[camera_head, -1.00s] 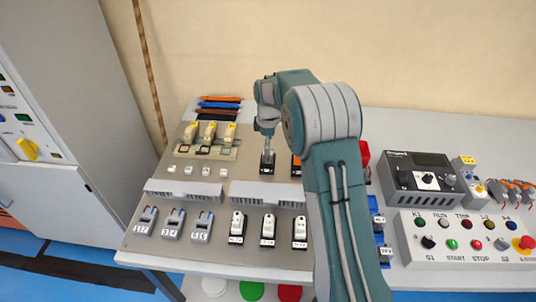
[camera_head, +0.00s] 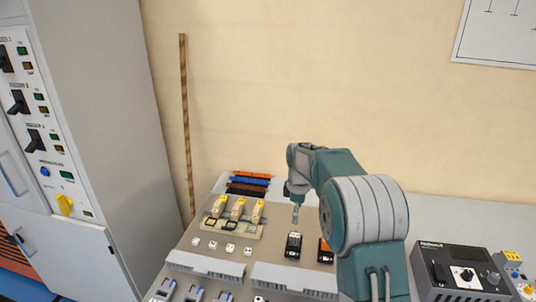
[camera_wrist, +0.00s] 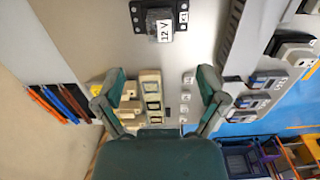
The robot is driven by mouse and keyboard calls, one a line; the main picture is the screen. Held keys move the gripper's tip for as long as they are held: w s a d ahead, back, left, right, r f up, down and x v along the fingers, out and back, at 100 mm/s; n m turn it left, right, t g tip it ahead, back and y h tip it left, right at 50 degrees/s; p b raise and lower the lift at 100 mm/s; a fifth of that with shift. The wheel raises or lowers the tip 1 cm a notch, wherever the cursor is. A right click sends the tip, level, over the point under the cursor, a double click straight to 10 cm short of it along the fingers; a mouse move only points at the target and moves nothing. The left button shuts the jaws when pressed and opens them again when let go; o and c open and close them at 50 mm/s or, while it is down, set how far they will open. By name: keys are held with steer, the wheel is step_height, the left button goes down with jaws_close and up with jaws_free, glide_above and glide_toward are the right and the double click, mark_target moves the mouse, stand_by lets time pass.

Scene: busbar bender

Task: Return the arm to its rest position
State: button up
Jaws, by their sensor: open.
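My arm reaches out from the lower right of the head view. My gripper (camera_head: 295,214) hangs above the grey panel (camera_head: 215,244), tip down, a little apart from a black module (camera_head: 293,245). In the wrist view my gripper (camera_wrist: 160,108) has its two fingers spread wide, with nothing held between them. A black module marked 12 V (camera_wrist: 158,22) lies beyond the fingertips. Cream relays (camera_wrist: 152,92) show between the fingers. My wrist housing hides the bottom middle of that view.
Coloured bars (camera_head: 249,184) lie at the panel's back edge. A grey cabinet (camera_head: 105,120) stands at the left and a brown rod (camera_head: 186,120) stands against the wall. Grey ducts (camera_head: 205,263) cross the panel. A black control unit (camera_head: 462,270) is at the right. The air above the panel's back is clear.

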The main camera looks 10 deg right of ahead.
steer(key=s+r+m+t, duration=0.3)
steer(key=s+r+m, duration=0.4)
steer(key=s+r, duration=0.8)
steer(key=s+f+m+t, duration=0.1)
steer(key=s+m, duration=0.6)
steer(key=s, duration=1.4)
steer(key=shift+s+f+t, duration=0.2)
steer(key=shift+f+t, duration=0.05)
steer(key=shift+t, duration=0.55)
steer(key=shift+a, duration=0.1)
